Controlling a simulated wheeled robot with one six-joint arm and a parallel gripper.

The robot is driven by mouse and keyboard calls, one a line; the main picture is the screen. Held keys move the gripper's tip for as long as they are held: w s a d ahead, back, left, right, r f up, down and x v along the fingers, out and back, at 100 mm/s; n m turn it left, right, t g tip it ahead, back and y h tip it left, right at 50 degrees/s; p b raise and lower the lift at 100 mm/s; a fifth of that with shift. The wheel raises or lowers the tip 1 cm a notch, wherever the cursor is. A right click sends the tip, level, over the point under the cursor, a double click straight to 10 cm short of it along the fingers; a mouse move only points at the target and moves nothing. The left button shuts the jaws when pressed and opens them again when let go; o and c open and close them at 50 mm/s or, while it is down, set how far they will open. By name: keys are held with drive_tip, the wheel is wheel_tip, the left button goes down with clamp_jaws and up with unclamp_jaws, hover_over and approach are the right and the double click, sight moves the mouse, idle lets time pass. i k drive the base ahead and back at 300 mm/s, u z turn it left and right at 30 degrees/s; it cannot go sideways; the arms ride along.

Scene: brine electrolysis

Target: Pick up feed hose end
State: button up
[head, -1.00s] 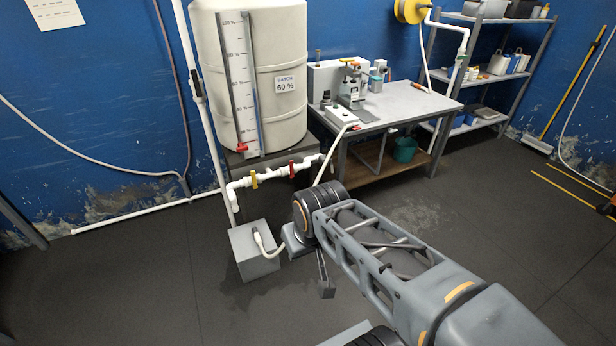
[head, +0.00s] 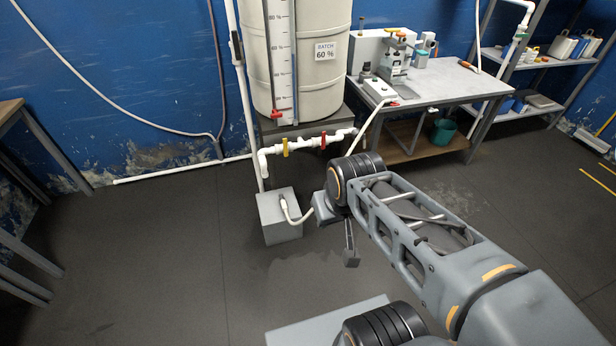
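The feed hose end (head: 285,205) is a pale fitting lying on top of a grey block (head: 282,229) on the floor, below the tank's pipes. A short white hose (head: 301,219) curves from it to the right, toward my gripper (head: 351,255), and passes out of sight there. My gripper hangs just right of the block, apart from the hose end as far as I can see. One finger shows, pointing down. The other is hidden, so I cannot tell how far apart the fingers are.
A large white tank (head: 330,90) stands behind on a dark stand, with white pipes carrying a yellow valve (head: 285,147) and a red valve (head: 323,141). A workbench (head: 440,84) is right of it. A table (head: 12,108) stands at far left. The floor between is clear.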

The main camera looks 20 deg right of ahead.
sight(283, 203)
drive_tip(key=u, duration=0.7)
drive_tip(key=i, duration=1.4)
drive_tip(key=z, duration=0.65)
drive_tip(key=i, duration=0.4)
drive_tip(key=z, duration=0.25)
